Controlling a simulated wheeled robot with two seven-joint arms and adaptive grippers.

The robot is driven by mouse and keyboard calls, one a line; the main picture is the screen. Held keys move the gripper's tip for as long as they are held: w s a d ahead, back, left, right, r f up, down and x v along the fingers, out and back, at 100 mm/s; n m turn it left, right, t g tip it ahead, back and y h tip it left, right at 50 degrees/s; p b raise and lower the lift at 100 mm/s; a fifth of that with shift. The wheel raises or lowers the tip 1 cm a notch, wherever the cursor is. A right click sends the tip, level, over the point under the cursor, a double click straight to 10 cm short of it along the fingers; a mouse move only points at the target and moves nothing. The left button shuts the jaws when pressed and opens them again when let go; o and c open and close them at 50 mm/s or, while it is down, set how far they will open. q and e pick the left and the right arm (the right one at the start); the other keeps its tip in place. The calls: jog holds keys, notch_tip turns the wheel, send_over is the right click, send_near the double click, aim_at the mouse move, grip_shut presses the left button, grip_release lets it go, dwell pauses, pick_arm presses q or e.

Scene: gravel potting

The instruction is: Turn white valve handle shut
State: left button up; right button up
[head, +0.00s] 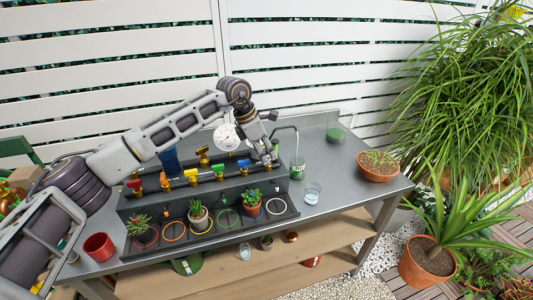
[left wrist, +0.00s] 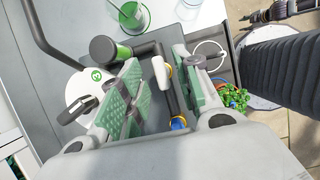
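The white valve handle (left wrist: 161,72) shows in the left wrist view on a dark pipe, between the two fingers of my left gripper (left wrist: 150,88). The fingers are open, one on each side of the handle, with a gap to the left finger. In the head view my left gripper (head: 268,150) is over the right end of the pipe rack and covers the white handle. A small dark jointed part (left wrist: 268,12) at the top right of the wrist view looks like my right gripper; its fingers are not clear.
Blue (head: 243,162) and green (head: 219,168) valve handles stand left of my gripper on the rack. A bent spout pipe (head: 297,138) and a green-filled glass (head: 297,168) are close to its right. Potted plants stand in front; a terracotta bowl (head: 378,172) sits farther right.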

pick_arm(q)
jog(key=v, duration=1.1)
dwell(0.3)
